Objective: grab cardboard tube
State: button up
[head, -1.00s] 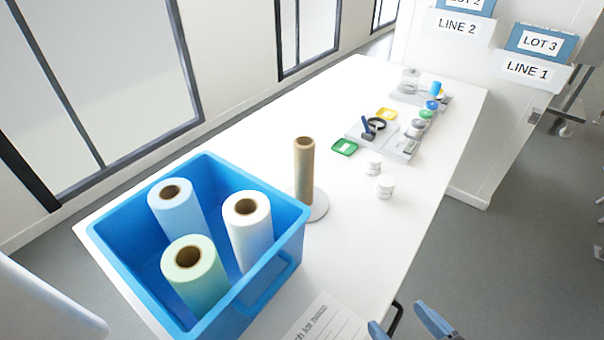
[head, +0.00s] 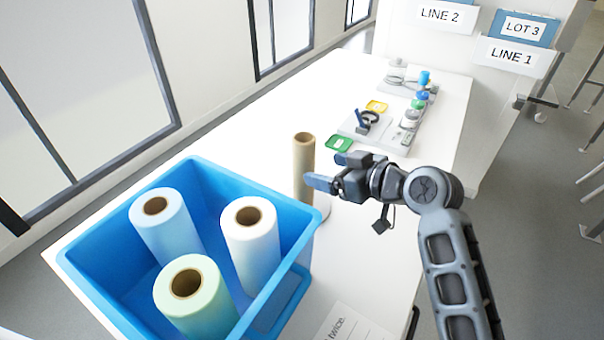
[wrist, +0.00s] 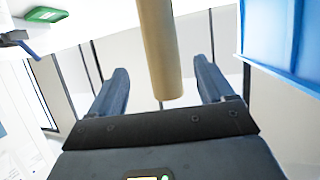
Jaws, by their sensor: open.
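The cardboard tube (head: 303,165) is brown and hollow. It stands upright on a pale round base (head: 322,205) on the white table, just right of the blue bin. My gripper (head: 322,170) is beside the tube's right side in the head view, with its fingers pointing toward it. In the wrist view the tube (wrist: 160,50) shows between the two blue fingers of my gripper (wrist: 161,85), with gaps on both sides. The gripper is open and holds nothing. My gripper and arm hide part of the base.
A blue bin (head: 85,262) holds a blue roll (head: 172,235), a white roll (head: 252,245) and a green roll (head: 195,300). A green lid (head: 339,144) and a tray with small items (head: 385,137) lie farther back. A printed sheet (head: 352,325) lies at the front edge.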

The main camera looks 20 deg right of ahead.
aim_at(312, 163)
jog(key=x, duration=0.2)
jog(key=shift+w+a, duration=0.1)
jog(key=shift+w, duration=0.2)
jog(key=x, duration=0.2)
jog(key=p+x, duration=0.1)
jog(key=x, duration=0.1)
jog(key=shift+w+a+r, duration=0.15)
jog(key=shift+a+r, duration=0.05)
jog(key=shift+r, duration=0.15)
jog(key=shift+w+a+f, duration=0.15)
jog(key=shift+w+f, duration=0.1)
jog(key=shift+w, duration=0.15)
jog(key=c, duration=1)
